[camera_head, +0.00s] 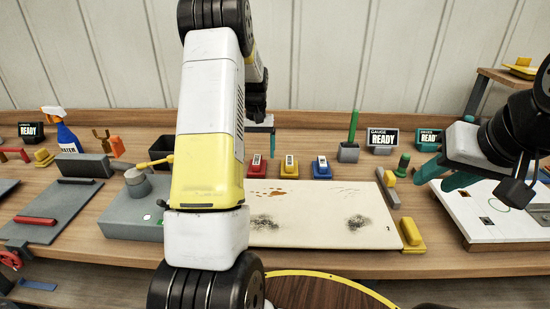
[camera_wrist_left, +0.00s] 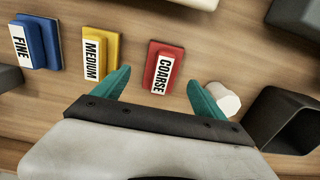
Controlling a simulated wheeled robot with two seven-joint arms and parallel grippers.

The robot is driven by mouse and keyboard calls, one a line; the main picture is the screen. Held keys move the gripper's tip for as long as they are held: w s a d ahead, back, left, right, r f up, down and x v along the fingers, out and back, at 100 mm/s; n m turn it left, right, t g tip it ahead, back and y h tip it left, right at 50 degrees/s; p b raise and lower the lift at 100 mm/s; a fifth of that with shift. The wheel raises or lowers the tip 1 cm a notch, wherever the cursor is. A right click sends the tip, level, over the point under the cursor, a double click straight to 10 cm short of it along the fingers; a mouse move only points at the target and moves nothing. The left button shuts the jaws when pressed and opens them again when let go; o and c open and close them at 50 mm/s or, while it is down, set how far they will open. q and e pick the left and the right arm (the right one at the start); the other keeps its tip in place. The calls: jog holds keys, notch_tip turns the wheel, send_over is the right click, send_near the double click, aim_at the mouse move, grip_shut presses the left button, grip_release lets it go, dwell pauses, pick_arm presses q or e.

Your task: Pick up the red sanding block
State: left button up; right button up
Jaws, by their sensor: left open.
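The red sanding block (camera_head: 256,166) lies on the bench at the left end of a row with a yellow and a blue block. In the left wrist view the red block (camera_wrist_left: 168,55) has a white label reading COARSE. My left gripper (camera_wrist_left: 158,76) is open, with its teal fingers on either side of the red block's near end in that view. No contact shows. In the head view my left arm hides most of that gripper (camera_head: 262,122). My right gripper (camera_head: 446,174) is at the right, above the white board, with its teal fingers apart and nothing between them.
The yellow MEDIUM block (camera_wrist_left: 98,55) and blue FINE block (camera_wrist_left: 37,42) lie beside the red one. A white cylinder (camera_wrist_left: 224,98) and a dark open box (camera_wrist_left: 283,120) stand on its other side. A cream panel (camera_head: 325,225) lies in front.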

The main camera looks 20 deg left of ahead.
aim_at(257, 160)
pick_arm(q)
notch_tip(257, 160, down, 5)
jog(key=shift+a+f, duration=0.15)
jog(key=shift+c, duration=0.2)
jog(key=c, duration=1.5)
